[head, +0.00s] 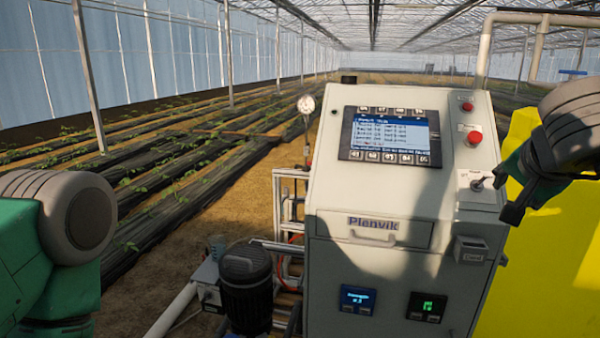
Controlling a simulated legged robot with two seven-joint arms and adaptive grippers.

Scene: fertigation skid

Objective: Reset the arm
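My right gripper (504,198) comes in from the right, beside the upper right part of the grey control cabinet (330,205). Its two dark fingers are spread, with nothing seen between them. Close to its left is a small switch with a dark lever (477,185) on a white plate; I cannot tell whether a finger touches it. My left arm shows at the left edge as a green link with a grey rounded joint; its gripper is out of view.
The cabinet carries a lit screen (390,136), a red mushroom button (474,137) and two small displays (357,300). A dark motor (246,285) and a round gauge (306,105) stand left of it. A yellow tank (540,260) is behind my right arm. Crop rows lie left.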

